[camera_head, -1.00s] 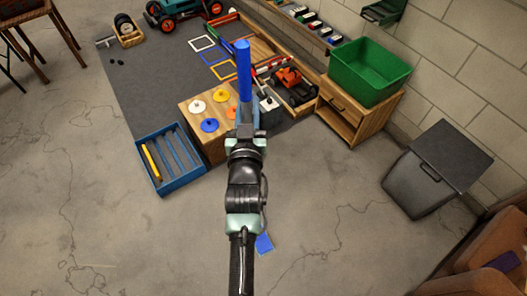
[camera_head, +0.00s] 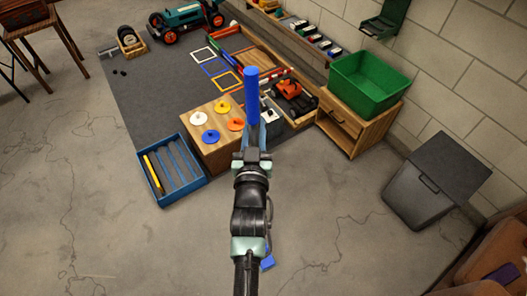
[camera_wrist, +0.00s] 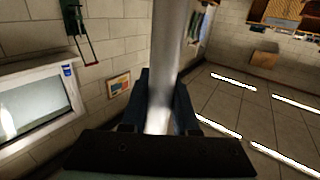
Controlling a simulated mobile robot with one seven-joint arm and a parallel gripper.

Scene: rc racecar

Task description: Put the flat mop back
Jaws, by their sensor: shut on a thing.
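My gripper (camera_head: 250,150) is in the middle of the head view, shut on the flat mop. The mop's blue upper end (camera_head: 252,92) sticks out beyond the fingers. In the wrist view the mop's pale, shiny shaft (camera_wrist: 166,60) runs between the dark fingers (camera_wrist: 158,110). A small blue piece (camera_head: 267,264) shows beside my arm lower down; it may be the mop's flat head. My arm hides most of the mop's length. I cannot tell how far the mop is from the floor.
A wooden box with coloured discs (camera_head: 195,140) and a blue tray (camera_head: 163,191) stand left of my gripper. A green bin (camera_head: 367,82) sits on a wooden cabinet (camera_head: 345,137) at right. A dark lidded bin (camera_head: 417,198) stands further right. The floor at lower left is clear.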

